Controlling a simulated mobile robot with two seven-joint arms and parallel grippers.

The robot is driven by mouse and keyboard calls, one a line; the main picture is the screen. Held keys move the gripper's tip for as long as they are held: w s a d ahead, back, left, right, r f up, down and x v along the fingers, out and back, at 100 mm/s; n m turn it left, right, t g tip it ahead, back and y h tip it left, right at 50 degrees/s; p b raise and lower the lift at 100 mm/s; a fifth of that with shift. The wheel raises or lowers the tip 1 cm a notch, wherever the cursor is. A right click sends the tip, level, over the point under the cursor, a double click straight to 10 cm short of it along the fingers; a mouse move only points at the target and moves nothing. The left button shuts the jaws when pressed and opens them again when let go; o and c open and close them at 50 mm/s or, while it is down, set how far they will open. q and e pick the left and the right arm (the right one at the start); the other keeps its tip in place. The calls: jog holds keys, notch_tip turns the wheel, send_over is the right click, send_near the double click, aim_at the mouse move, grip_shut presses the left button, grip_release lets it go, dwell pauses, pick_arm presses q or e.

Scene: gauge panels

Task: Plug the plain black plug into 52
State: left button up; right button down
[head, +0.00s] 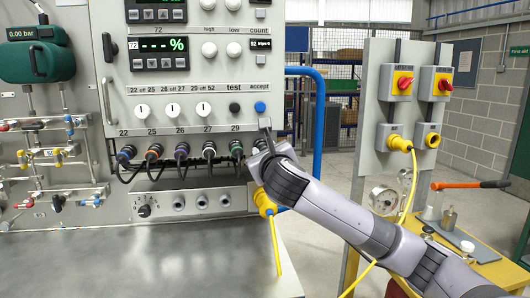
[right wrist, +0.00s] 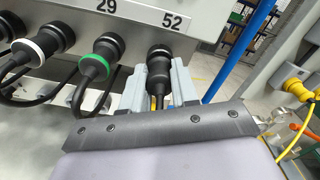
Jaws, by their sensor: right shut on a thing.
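The plain black plug (right wrist: 158,70) is upright between the fingers of my right gripper (right wrist: 160,88), just under the label 52 (right wrist: 172,22) in the right wrist view. My right gripper (head: 264,140) is shut on it at the right end of the plug row in the head view. The plug's top meets the panel's lower edge; I cannot tell whether it is seated in the socket. The arm mostly hides the plug and the 52 label in the head view. My left gripper is not in view.
A green-banded plug (right wrist: 101,58) and a white-banded plug (right wrist: 45,42) hang close on the left. A yellow plug (head: 264,201) with a yellow cable hangs below my right gripper. A blue pipe (head: 319,110) stands to the right. The steel worktop (head: 150,250) is clear.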

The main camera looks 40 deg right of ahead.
jog(key=shift+w+d, duration=0.1)
jog(key=shift+w, duration=0.1)
jog(key=c, duration=0.8)
grip_release()
jog(key=shift+b+v, duration=0.55)
jog(key=shift+v, duration=3)
